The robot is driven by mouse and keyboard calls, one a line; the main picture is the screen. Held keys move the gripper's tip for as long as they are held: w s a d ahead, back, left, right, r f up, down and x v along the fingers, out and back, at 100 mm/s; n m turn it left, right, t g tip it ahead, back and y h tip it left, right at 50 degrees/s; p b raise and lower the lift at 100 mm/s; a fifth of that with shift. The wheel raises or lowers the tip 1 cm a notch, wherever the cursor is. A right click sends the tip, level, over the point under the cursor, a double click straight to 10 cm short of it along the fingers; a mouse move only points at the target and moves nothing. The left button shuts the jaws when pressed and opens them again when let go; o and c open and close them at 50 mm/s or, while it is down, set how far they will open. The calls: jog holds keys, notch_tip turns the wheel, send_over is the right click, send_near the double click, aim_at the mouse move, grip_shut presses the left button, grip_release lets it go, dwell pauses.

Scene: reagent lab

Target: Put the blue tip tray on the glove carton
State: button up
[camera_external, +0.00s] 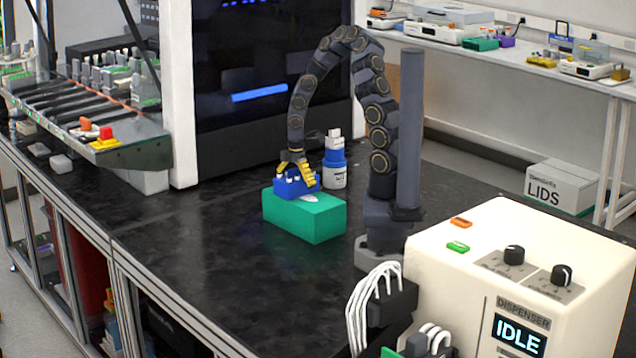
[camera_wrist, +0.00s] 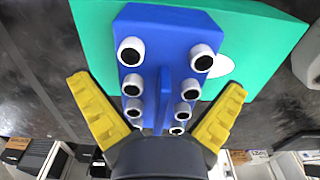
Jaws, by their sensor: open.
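The blue tip tray (camera_wrist: 163,25) holds several white tips with dark openings and has a raised blue rib along its middle. It sits on the green glove carton (camera_wrist: 95,30), whose top has a white oval opening beside the tray. In the external view the tray (camera_external: 291,188) is on the top of the carton (camera_external: 305,219), toward its back left. My gripper (camera_external: 296,168) is just above the tray. In the wrist view its yellow fingers (camera_wrist: 162,95) are spread apart on either side of the tray, clear of the rib.
A blue and white bottle (camera_external: 334,172) stands close behind the carton. The cream dispenser (camera_external: 480,245) is at the front right. A rack with a red button (camera_external: 106,134) is at the left. The black bench left of the carton is clear.

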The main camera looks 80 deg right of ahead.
aim_at(296, 168)
notch_tip(296, 168, up, 11)
jog(key=s+a+r+m, duration=0.3)
jog(key=s+a, duration=0.1)
jog(key=a, duration=0.3)
jog(key=s+a+r+m+g, duration=0.1)
jog(key=s+a+r+m, duration=0.2)
jog(key=a, duration=0.4)
jog(key=s+a+r+m, duration=0.3)
jog(key=s+a, duration=0.3)
jog(key=a, duration=0.1)
jog(key=shift+g, duration=0.4)
jog(key=shift+a+r, duration=0.1)
